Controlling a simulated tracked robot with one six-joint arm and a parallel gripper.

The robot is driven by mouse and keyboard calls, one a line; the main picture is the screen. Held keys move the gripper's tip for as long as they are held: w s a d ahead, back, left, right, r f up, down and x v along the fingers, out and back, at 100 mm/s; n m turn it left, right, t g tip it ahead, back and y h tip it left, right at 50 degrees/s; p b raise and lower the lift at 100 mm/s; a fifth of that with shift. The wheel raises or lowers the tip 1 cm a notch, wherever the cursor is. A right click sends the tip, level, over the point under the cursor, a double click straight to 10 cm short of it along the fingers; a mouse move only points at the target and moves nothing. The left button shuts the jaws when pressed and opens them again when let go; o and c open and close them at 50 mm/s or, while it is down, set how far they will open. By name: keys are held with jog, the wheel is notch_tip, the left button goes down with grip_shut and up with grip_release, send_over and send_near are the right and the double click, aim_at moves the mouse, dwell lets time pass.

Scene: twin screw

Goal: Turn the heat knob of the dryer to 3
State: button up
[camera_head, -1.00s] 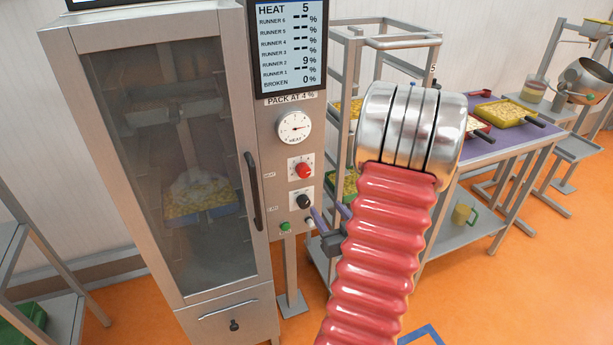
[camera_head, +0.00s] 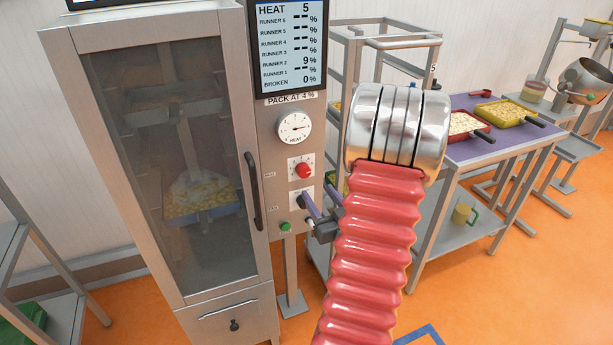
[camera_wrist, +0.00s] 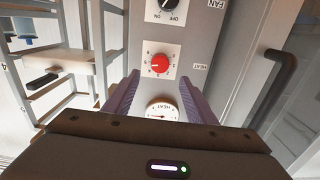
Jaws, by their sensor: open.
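The dryer (camera_head: 165,25) is a tall steel cabinet with a glass door and a control panel on its right. The red heat knob (camera_head: 303,171) sits on a white plate below the round heat gauge (camera_head: 294,128). The display (camera_head: 288,45) reads HEAT 5. My gripper (camera_head: 320,197) is open and empty, its purple fingers just below the red knob in the head view, in front of the fan knob's plate. In the wrist view the picture is upside down. The red knob (camera_wrist: 160,63) shows just beyond the gap between the fingers, apart from them. Its exact pointer setting is too small to tell.
A green button (camera_head: 286,227) is lower down. The door handle (camera_head: 253,190) stands out left of the panel. A rack (camera_head: 400,42) and a table with trays (camera_head: 505,110) are to the right.

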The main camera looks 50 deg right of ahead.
aim_at(305, 174)
jog(key=x, duration=1)
jog(key=shift+w+d, duration=0.15)
jog(key=shift+w, duration=0.1)
jog(key=c, duration=1)
jog(key=shift+c, duration=0.2)
